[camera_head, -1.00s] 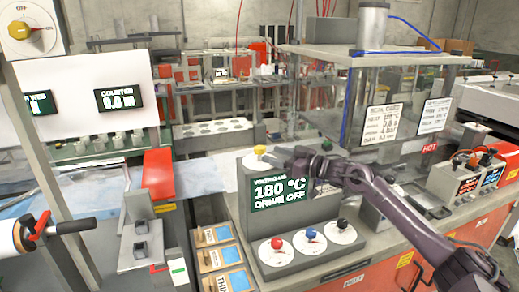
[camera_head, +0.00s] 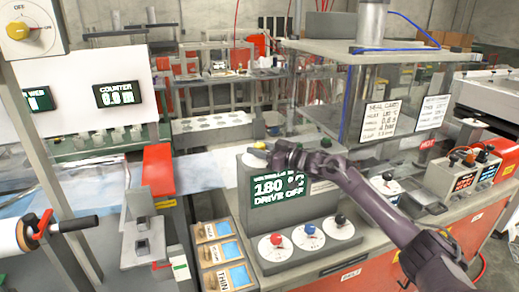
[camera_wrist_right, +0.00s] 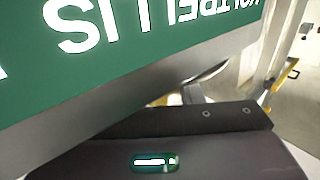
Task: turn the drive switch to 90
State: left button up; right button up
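The grey control console (camera_head: 262,216) stands in the middle of the head view, its green display (camera_head: 278,189) reading 180 and DRIVE OFF. A pale dial (camera_head: 252,161) sits on its top left corner; its knob is hidden at my right gripper. My right gripper (camera_head: 270,153) reaches in from the right over that dial; whether its fingers are open, or touch the knob, cannot be told. The wrist view shows the green display (camera_wrist_right: 110,50) very close and a dark gripper part (camera_wrist_right: 210,140) below it. Another switch with a yellow knob (camera_head: 18,30) is at the upper left. My left gripper is not in view.
Red (camera_head: 276,240), blue (camera_head: 310,229) and black (camera_head: 341,220) knobs sit on dials low on the console. A clear-walled press housing (camera_head: 375,90) stands behind my right arm. A red-handled crank (camera_head: 45,228) is at the left.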

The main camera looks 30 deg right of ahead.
jog(key=c, duration=0.4)
